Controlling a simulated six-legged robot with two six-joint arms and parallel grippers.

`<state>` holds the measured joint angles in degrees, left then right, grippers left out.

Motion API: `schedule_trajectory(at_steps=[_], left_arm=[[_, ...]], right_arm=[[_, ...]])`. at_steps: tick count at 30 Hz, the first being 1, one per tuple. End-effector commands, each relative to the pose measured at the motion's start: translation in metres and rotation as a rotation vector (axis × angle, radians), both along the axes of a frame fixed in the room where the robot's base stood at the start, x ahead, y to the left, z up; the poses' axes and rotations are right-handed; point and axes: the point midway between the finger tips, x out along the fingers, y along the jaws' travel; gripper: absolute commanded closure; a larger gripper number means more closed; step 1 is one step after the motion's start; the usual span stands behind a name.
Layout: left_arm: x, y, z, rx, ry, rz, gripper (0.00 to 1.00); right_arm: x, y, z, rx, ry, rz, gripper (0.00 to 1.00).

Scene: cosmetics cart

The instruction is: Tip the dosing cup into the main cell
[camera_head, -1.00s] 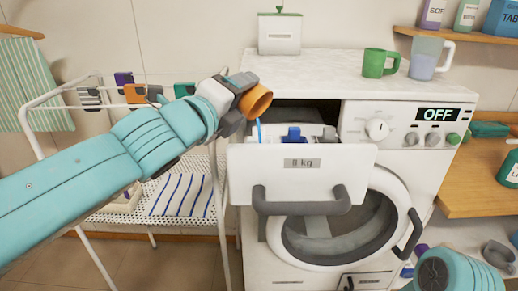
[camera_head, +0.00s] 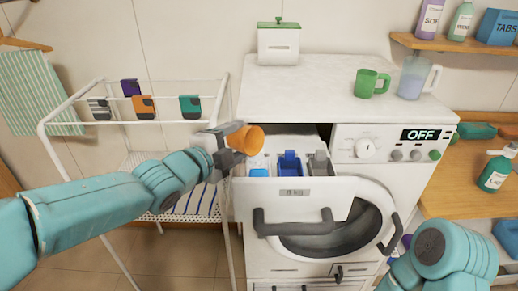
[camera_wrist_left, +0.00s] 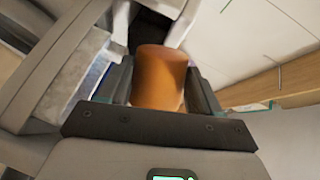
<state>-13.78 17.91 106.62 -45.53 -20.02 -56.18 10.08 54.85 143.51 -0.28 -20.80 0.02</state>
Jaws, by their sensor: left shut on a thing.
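The orange dosing cup (camera_head: 246,138) is in my left gripper (camera_head: 228,151), shut on its side. The cup lies tilted, its mouth turned to the right, above the left part of the open detergent drawer (camera_head: 285,187). The cup also fills the middle of the left wrist view (camera_wrist_left: 160,78), between the two dark fingers (camera_wrist_left: 158,92). Blue liquid (camera_head: 259,172) shows in the drawer's left cell. A blue insert (camera_head: 289,164) and a grey insert (camera_head: 320,163) sit to its right. The inside of the cup is not clear. My right gripper is out of view; only its arm shows.
The washing machine top (camera_head: 310,88) carries a white box (camera_head: 278,43), a green mug (camera_head: 370,83) and a measuring jug (camera_head: 415,77). A wooden shelf (camera_head: 470,184) is right.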

Motion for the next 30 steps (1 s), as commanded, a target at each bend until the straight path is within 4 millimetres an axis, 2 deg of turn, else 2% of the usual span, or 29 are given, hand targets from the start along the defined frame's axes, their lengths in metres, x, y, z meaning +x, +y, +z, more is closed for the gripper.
schedule_trajectory(at_steps=[1,3,6,19,21,30], left_arm=[[0.001,0.002,0.006,-0.015,0.018,0.001,0.72],[0.003,0.005,0.005,-0.038,0.038,0.0,0.72],[0.006,0.008,0.003,-0.078,0.068,0.0,0.72],[0.012,0.016,-0.026,-0.518,0.439,0.017,0.72],[0.016,0.021,-0.035,-0.572,0.477,0.02,0.72],[0.034,0.044,-0.048,-0.798,0.648,0.034,0.72]], right_arm=[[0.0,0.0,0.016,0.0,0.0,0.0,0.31],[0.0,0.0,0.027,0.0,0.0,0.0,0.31],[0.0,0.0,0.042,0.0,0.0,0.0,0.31],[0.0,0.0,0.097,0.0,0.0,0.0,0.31],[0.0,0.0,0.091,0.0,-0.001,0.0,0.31],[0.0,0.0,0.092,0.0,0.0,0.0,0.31]])
